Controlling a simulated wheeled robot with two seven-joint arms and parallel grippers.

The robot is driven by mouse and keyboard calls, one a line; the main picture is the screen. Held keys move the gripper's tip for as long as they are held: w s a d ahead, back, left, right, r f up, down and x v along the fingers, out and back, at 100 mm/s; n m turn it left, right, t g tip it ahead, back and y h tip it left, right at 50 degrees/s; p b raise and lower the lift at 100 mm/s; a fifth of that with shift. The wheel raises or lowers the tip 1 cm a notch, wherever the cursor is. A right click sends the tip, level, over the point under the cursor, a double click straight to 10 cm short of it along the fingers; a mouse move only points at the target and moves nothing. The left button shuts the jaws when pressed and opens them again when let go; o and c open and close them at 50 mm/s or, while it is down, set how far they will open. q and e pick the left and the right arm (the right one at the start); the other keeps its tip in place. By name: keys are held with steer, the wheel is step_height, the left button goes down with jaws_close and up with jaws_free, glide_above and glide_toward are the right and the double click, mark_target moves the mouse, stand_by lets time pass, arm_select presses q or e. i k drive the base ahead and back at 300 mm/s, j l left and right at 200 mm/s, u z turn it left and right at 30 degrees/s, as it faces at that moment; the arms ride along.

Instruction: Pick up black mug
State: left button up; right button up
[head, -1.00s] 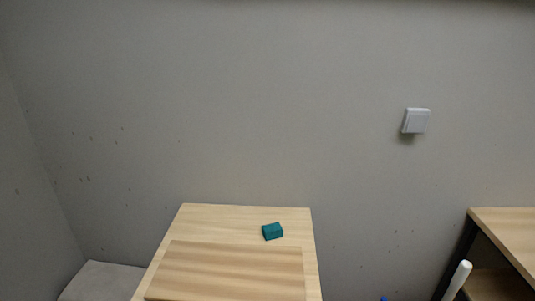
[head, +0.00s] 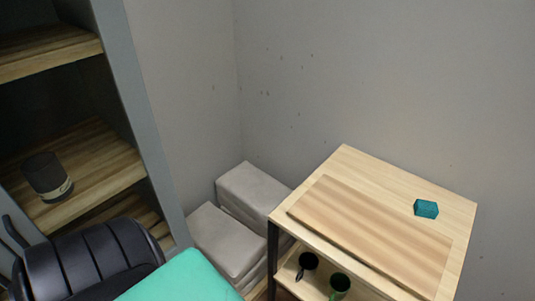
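A black mug (head: 307,262) stands on the lower shelf of the wooden stand at the lower right of the head view. Its open top and dark handle show. A green mug (head: 339,284) stands just right of it on the same shelf. The stand's top (head: 375,168) partly overhangs that shelf from this angle. Neither of my grippers is in view.
A teal block (head: 426,209) and a wooden board (head: 370,235) lie on the stand. Pale grey blocks (head: 225,240) sit left of it. A black chair (head: 90,262), a teal surface (head: 185,278) and a shelf unit (head: 138,110) with a dark container (head: 47,176) are at left.

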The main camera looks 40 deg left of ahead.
mark_target(309, 262)
steer(key=u, duration=0.95)
